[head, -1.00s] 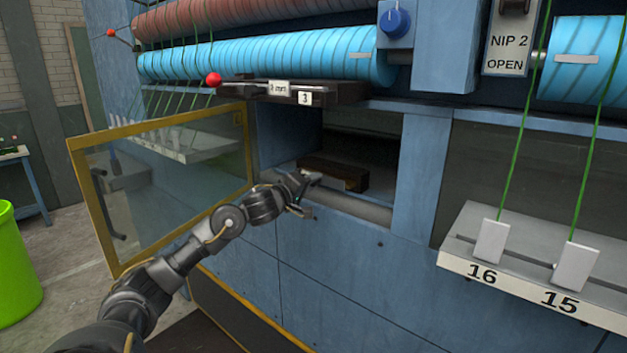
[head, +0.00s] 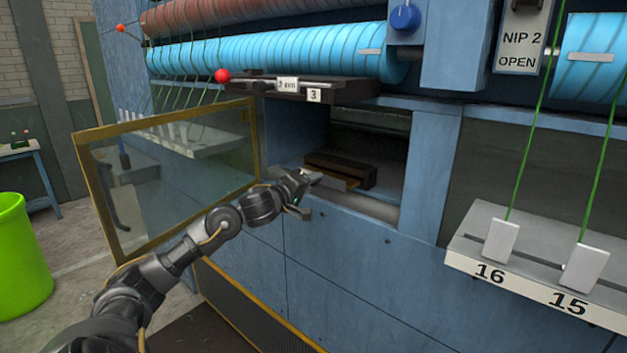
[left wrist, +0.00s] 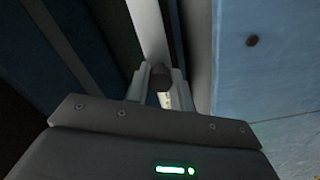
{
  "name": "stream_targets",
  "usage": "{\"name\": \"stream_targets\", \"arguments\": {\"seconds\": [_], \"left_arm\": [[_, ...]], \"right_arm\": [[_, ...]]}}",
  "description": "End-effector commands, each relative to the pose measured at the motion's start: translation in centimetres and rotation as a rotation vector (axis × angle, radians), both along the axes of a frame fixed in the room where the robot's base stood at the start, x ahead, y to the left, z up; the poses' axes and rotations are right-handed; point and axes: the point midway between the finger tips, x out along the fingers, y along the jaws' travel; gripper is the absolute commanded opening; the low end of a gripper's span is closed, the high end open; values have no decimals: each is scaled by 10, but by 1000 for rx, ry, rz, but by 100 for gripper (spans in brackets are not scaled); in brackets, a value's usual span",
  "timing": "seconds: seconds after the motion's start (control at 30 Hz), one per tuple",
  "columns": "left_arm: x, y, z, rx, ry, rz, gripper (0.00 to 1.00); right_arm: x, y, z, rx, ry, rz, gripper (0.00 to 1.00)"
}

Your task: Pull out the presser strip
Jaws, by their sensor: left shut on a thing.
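A dark brown block (head: 358,170) sits inside the open recess of the blue machine. A thin tan strip (head: 340,183), which looks like the presser strip, sticks out of its front towards my left gripper (head: 312,180). The gripper is at the mouth of the recess. In the left wrist view my left gripper (left wrist: 160,82) is shut on a dark round knob (left wrist: 160,77), with a pale strip (left wrist: 149,30) running away beyond it. In the head view the fingers hide the knob. My right gripper is out of view.
A yellow-framed clear door (head: 99,205) stands open left of the recess. A dark ledge (head: 345,93) marked 3 overhangs it. A blue post (head: 437,175) borders it on the right, with a grey numbered shelf (head: 467,262) beyond.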

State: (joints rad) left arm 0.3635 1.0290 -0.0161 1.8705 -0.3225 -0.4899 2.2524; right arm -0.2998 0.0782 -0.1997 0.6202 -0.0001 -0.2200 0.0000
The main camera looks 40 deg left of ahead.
Motion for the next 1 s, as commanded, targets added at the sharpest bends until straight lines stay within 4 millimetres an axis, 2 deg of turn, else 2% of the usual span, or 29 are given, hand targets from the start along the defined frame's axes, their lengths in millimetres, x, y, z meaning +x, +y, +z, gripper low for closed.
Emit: {"name": "stream_targets", "arguments": {"seconds": [0.43, 1.0], "left_arm": [[-3, 0, 4, 0, -7, 1, 0], [-39, 0, 2, -1, -3, 1, 0]], "right_arm": [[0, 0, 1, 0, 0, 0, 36], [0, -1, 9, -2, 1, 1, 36]]}}
